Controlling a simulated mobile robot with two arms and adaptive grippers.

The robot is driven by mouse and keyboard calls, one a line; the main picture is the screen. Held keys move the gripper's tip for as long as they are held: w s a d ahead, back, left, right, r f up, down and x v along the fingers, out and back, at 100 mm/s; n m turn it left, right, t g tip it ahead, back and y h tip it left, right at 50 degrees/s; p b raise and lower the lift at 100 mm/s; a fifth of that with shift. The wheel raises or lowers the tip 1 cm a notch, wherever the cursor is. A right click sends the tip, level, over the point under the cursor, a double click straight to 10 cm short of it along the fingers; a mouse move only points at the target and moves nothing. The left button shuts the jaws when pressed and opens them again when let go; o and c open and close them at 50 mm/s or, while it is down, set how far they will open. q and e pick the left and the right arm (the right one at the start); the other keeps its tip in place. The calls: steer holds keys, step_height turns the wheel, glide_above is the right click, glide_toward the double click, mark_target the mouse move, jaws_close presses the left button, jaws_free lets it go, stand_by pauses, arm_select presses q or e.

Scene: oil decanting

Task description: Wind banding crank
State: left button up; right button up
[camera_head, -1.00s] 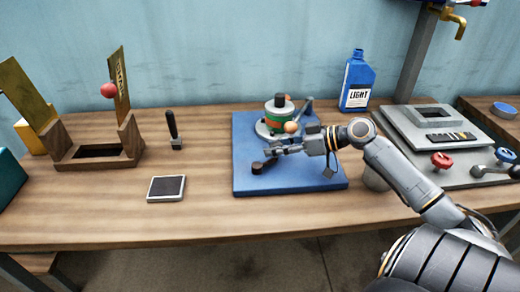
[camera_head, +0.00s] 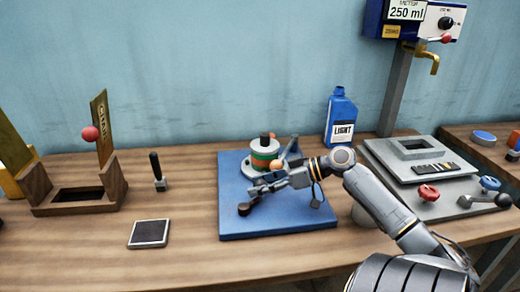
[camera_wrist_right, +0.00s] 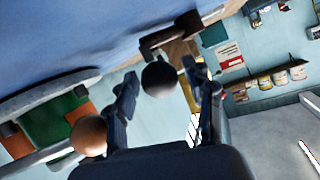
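The banding device (camera_head: 265,158) stands on a blue board (camera_head: 230,225). It has a round grey base and a drum banded green and orange. A dark knob (camera_head: 244,209) is near the board's front left. My right gripper (camera_head: 258,192) is low over the board, pointing left, just behind the knob. In the right wrist view a dark round knob (camera_wrist_right: 159,78) shows between the two spread fingers, with no clear contact. An orange-brown ball (camera_wrist_right: 88,135) is beside the left finger there. The link from knob to device is hidden. My left gripper is out of view.
A blue bottle marked LIGHT (camera_head: 341,118) stands behind the board. A grey panel (camera_head: 415,150) with a red handwheel (camera_head: 429,192) is at right. A wooden stand (camera_head: 70,208), an upright dark-handled tool (camera_head: 157,170) and a dark square pad (camera_head: 149,233) are at left.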

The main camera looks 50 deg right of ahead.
steer(key=shift+s, duration=0.1)
steer(key=v, duration=1.1)
steer(key=shift+s+d+r, duration=0.15)
steer(key=shift+s+d, duration=0.15)
